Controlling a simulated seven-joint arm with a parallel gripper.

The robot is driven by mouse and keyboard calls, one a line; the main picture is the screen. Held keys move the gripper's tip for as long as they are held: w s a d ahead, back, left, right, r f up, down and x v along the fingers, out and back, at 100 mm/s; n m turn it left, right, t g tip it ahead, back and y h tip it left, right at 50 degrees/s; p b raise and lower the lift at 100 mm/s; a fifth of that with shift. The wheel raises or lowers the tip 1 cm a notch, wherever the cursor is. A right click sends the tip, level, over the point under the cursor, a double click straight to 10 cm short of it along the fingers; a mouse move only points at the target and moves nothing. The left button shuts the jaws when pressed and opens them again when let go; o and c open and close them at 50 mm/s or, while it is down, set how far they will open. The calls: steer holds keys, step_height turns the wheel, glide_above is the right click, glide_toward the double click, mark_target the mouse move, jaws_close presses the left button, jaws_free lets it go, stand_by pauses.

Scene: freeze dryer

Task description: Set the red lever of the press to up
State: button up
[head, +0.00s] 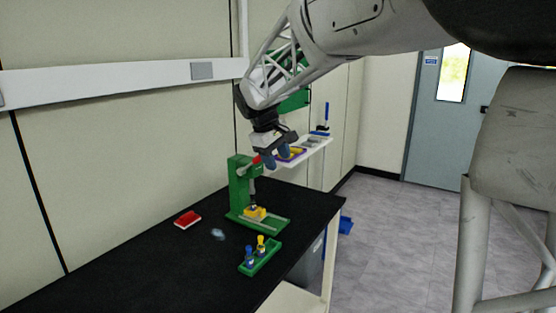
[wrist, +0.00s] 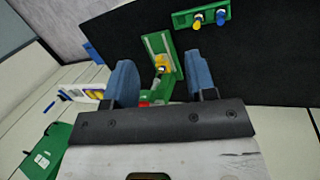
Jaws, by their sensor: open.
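The green press (head: 240,185) stands on the black bench. Its red lever (head: 257,160) shows as a small red end near the press top, just left of my gripper (head: 278,160). In the wrist view the red lever (wrist: 144,103) is mostly hidden behind my gripper's body, and the press base (wrist: 160,45) shows beyond the fingers. My gripper (wrist: 163,82) is open, with blue fingers apart and nothing held between them. It is above the press top. I cannot tell whether a finger touches the lever. A yellow piece (head: 255,212) sits on the press base.
A green holder (head: 262,262) with a blue and a yellow vial stands in front of the press. A red box (head: 187,219) and a small clear item (head: 217,234) lie to the left. A white shelf (head: 318,143) with items is behind. The bench's left part is clear.

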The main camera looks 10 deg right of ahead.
steer(key=shift+s+d, duration=0.1)
steer(key=shift+s, duration=0.7)
